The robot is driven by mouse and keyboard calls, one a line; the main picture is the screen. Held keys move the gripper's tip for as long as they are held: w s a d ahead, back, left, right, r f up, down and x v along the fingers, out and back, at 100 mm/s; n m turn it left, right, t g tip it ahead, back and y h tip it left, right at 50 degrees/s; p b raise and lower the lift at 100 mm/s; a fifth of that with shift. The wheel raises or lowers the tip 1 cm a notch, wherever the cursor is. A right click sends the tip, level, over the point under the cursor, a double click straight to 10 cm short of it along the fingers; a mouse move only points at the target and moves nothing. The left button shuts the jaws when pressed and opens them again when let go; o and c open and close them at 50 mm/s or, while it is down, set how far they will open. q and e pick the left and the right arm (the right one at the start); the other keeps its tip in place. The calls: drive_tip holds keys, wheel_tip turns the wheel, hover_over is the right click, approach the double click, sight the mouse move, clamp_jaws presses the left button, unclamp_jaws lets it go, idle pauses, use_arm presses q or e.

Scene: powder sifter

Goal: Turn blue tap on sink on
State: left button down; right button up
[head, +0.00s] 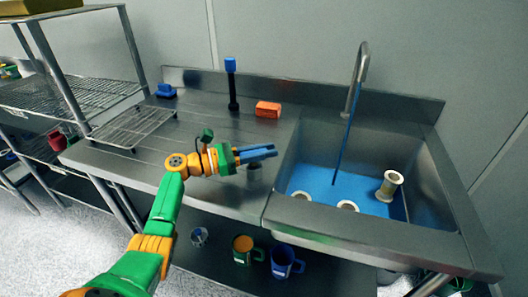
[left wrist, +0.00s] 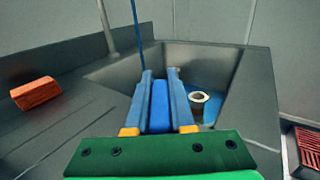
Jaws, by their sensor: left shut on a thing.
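The steel sink (head: 425,185) is set in the counter at the right, with a tall steel spout (head: 361,65) behind it. A thin blue stream (head: 347,135) runs from the spout down into blue water (head: 340,190) in the basin. My left gripper (head: 258,152) is low over the counter just left of the sink. In the left wrist view, its fingers are shut on a blue piece (left wrist: 160,108), which looks like the blue tap handle; its base is mostly hidden. My right gripper is not in view.
Cream cup-like pieces stand in the basin, one upright (head: 390,185). An orange block (head: 268,109), a black post with a blue top (head: 231,85) and a small blue object (head: 165,90) are farther back on the counter. Mugs (head: 286,262) stand on the lower shelf.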

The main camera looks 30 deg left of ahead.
use_arm(q)
drive_tip(key=c, duration=0.8)
unclamp_jaws()
drive_tip(key=shift+w+d, duration=0.1)
drive_tip(key=shift+d, duration=0.05)
drive_tip(key=b+v, duration=0.1)
drive_tip(key=v, duration=0.6)
drive_tip(key=shift+f, duration=0.1)
